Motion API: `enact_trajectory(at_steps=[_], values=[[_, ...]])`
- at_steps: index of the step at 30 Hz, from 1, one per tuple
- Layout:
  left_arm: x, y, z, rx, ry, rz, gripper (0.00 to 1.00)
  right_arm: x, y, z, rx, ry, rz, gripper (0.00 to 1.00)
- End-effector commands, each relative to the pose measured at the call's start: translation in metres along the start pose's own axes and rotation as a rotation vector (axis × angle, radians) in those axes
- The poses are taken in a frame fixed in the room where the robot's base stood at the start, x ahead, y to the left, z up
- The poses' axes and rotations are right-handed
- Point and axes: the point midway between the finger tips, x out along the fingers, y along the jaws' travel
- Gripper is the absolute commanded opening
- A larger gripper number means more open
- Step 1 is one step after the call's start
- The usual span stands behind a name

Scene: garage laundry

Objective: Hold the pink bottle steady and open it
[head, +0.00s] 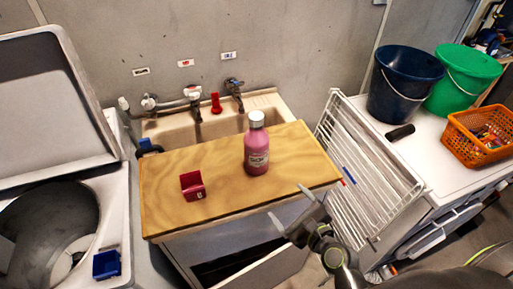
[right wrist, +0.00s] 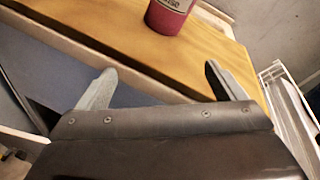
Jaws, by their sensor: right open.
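The pink bottle (head: 257,150) with a grey-white cap (head: 256,118) stands upright on the wooden board (head: 220,190). The cap is on the bottle. My right gripper (head: 291,212) is open and empty, in front of the board's front edge and to the lower right of the bottle. In the right wrist view the two fingers (right wrist: 160,85) are spread apart, and the bottle's lower part (right wrist: 168,15) shows beyond them, not between them. The bottle's top is out of that view. My left gripper does not show in either view.
A small dark red box (head: 193,186) sits on the board left of the bottle. The sink (head: 180,137) and taps lie behind. A white drying rack (head: 365,170) stands at the right. An open washer (head: 50,230) with a blue box (head: 106,264) is at the left.

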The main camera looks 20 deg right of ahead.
Motion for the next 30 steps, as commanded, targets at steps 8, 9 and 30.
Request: enact_trajectory(at_steps=[8,9,30], values=[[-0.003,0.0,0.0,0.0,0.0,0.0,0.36,-0.013,-0.037,0.07,0.446,-0.198,-0.077,0.9],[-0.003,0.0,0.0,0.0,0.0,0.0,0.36,-0.013,-0.039,0.074,0.471,-0.208,-0.079,0.9],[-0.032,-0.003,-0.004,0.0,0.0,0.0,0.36,0.095,-0.055,0.098,0.492,-0.217,-0.08,0.9]])
